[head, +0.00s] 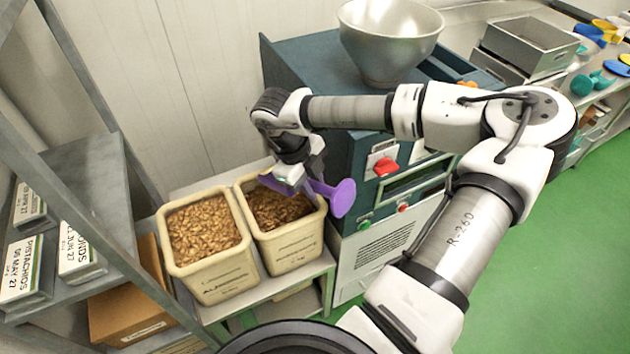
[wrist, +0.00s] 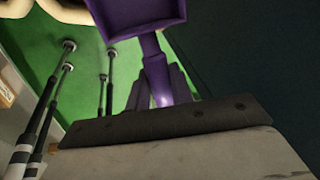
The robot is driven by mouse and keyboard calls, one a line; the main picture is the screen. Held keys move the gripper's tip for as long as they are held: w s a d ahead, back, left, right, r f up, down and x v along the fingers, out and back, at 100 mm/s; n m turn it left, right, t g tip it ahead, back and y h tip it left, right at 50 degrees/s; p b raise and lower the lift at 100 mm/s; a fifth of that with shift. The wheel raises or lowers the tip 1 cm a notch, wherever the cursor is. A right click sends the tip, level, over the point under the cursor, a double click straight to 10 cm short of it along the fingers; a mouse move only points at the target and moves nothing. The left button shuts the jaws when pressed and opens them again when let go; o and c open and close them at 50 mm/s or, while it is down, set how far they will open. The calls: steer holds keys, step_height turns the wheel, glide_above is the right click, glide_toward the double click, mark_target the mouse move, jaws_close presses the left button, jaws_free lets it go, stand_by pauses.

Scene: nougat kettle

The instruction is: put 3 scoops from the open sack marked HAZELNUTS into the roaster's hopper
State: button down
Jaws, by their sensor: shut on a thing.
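My gripper (head: 292,178) is shut on a purple scoop (head: 343,198), just above the right-hand open container (head: 290,248). The scoop sticks out to the right past the container's rim, near the roaster's front. In the wrist view the scoop (wrist: 140,18) shows beyond the fingers (wrist: 160,95), which grip its handle; I cannot tell whether it holds anything. The right container holds dark brown nuts; its front label is too small to read. The left container (head: 212,285) holds lighter tan nuts; its label seems to begin with AL. The roaster's metal hopper (head: 388,48) stands on top of the dark blue roaster (head: 312,62).
A shelf (head: 85,180) with labelled boxes, one reading PISTACHIOS (head: 22,268), stands at the left. A cardboard box (head: 130,305) is below it. Grey trays (head: 530,45) and coloured scoops (head: 590,82) lie at the back right. The green floor (head: 570,250) is clear at right.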

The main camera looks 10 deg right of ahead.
steer(key=shift+w+a+f+g+h+b, duration=0.45)
steer(key=shift+f+b, duration=0.3)
steer(key=shift+f, duration=1.1)
steer(key=shift+w+a+f+g+h+b, duration=0.35)
steer(key=shift+f+b, duration=0.45)
steer(key=shift+f, duration=1)
steer(key=shift+w+a+f+g+h+b, duration=0.45)
steer(key=shift+f+b, duration=0.3)
steer(key=shift+f, duration=1.1)
steer(key=shift+s+f+b, duration=0.15)
steer(key=shift+f+b, duration=0.3)
steer(key=shift+f, duration=0.15)
step_height(320, 180, up, 6)
steer(key=t+y+b, duration=0.2)
steer(key=t+y, duration=0.2)
glide_above(311, 221)
steer(key=shift+t+y, duration=0.35)
steer(key=shift+s+d+r+p, duration=0.15)
steer(key=shift+r+p, duration=0.4)
steer(key=shift+r, duration=0.75)
steer(key=shift+s+d+r+p, duration=0.15)
steer(key=shift+r+p, duration=0.4)
steer(key=shift+r, duration=0.7)
